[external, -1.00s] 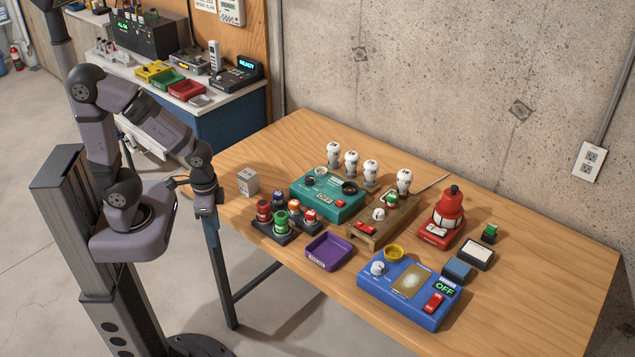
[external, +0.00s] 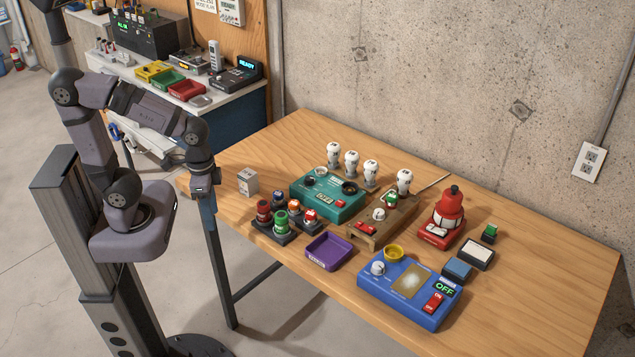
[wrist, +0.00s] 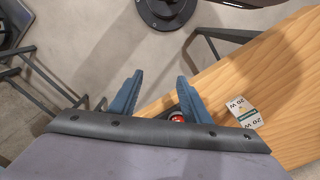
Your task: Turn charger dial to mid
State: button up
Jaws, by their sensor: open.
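A blue box (external: 395,300) at the table's near side carries a white round dial (external: 378,268), a yellow ring, a pale panel, a red switch and a green "OFF" display. I cannot read which box is labelled charger, nor the dial's exact setting. My gripper (external: 204,190) hangs at the table's left edge, well left of both boxes. In the wrist view its two blue fingers (wrist: 157,97) are apart with nothing between them.
A "20 W" block (external: 248,182) stands nearest my gripper and shows in the wrist view (wrist: 241,113). Red and green cylinders (external: 283,219) in a dark holder, a purple tray (external: 328,252), white bulbs (external: 352,163) and a red lamp (external: 448,212) crowd the table.

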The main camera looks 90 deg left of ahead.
jog(key=w+d+f+m+t+h+b, duration=0.1)
jog(key=w+d+f+t, duration=0.2)
jog(key=w, duration=0.7)
jog(key=w+d+f+t+h+b, duration=0.15)
jog(key=w+d+t, duration=0.3)
jog(key=w, duration=0.45)
jog(key=t+b, duration=0.2)
jog(key=t, duration=0.1)
send_near(372, 266)
jog(key=shift+y, duration=0.25)
jog(key=s+a+f, duration=0.1)
jog(key=s+f, duration=0.2)
jog(key=s+a+f, duration=0.1)
jog(key=s, duration=0.1)
jog(key=shift+a+f, duration=0.2)
jog(key=shift+a, duration=0.1)
jog(key=w+d+r+t+b, duration=0.25)
jog(key=w+d+t, duration=0.2)
jog(key=t, duration=0.25)
jog(key=f, duration=0.3)
jog(key=shift+w+a+f+y, duration=0.2)
jog(key=shift+w+f+y, duration=0.2)
jog(key=shift+w+d+p, duration=0.1)
jog(key=shift+w+p, duration=0.5)
jog(key=shift+w, duration=1.25)
jog(key=shift+w+d+p, duration=0.15)
jog(key=shift+w+p, duration=0.45)
jog(key=shift+w, duration=1.25)
jog(key=c, duration=1)
jog(key=shift+c, duration=0.2)
